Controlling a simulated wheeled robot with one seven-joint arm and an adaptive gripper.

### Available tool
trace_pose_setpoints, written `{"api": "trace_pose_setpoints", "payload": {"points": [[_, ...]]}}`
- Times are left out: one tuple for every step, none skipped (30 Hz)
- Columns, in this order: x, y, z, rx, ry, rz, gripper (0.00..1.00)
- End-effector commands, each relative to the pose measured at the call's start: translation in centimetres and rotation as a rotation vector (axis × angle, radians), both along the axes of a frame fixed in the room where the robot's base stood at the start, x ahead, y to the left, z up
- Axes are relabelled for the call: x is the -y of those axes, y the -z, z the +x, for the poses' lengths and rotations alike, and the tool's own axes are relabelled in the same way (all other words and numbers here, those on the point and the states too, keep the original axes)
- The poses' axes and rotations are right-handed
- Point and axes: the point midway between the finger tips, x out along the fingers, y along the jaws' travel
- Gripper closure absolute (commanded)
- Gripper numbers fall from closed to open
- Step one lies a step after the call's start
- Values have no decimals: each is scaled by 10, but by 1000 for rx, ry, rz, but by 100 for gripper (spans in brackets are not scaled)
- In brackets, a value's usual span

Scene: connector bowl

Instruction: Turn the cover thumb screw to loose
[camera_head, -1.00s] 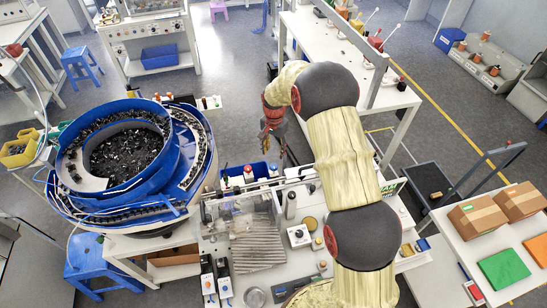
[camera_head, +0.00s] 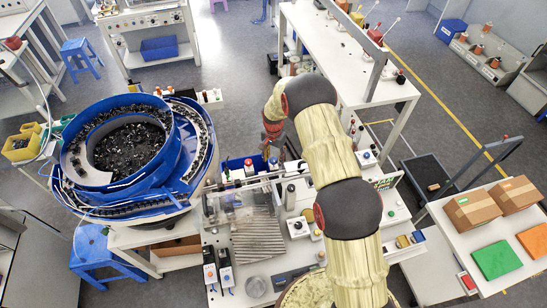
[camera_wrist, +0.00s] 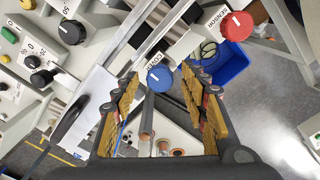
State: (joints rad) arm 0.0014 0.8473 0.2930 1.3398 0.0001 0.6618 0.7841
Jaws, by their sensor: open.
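My gripper (camera_head: 272,140) hangs over the back edge of the feeder station, close to a row of coloured knobs. In the wrist view my gripper (camera_wrist: 162,88) is open, with yellow-padded fingers spread apart. A blue knob (camera_wrist: 159,78) with a white pointer line shows in the gap between the fingertips; whether they touch it is unclear. A red knob (camera_wrist: 236,26) sits to its upper right and a black knob (camera_wrist: 72,32) to its upper left. The clear cover (camera_head: 232,203) lies over the station.
The blue bowl feeder (camera_head: 75,165) stands left of the station. A blue bin (camera_wrist: 228,66) lies beyond the knobs. Control-panel dials (camera_wrist: 40,77) are at the left of the wrist view. A bench (camera_head: 405,92) stands at the back right.

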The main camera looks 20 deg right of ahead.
Motion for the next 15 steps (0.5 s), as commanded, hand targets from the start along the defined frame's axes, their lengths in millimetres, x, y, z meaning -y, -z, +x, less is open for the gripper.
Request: {"api": "trace_pose_setpoints", "payload": {"points": [[0,0,0,0,0,0,56],[0,0,0,0,0,0,56],[0,0,0,0,0,0,56],[0,0,0,0,0,0,56],[0,0,0,0,0,0,57],[0,0,0,0,0,0,59],[0,0,0,0,0,0,61],[0,0,0,0,0,0,63],[0,0,0,0,0,0,65],[0,0,0,0,0,0,67],[0,0,0,0,0,0,68],[0,0,0,0,0,0,71],[0,0,0,0,0,0,72],[0,0,0,0,0,0,74],[0,0,0,0,0,0,76]]}}
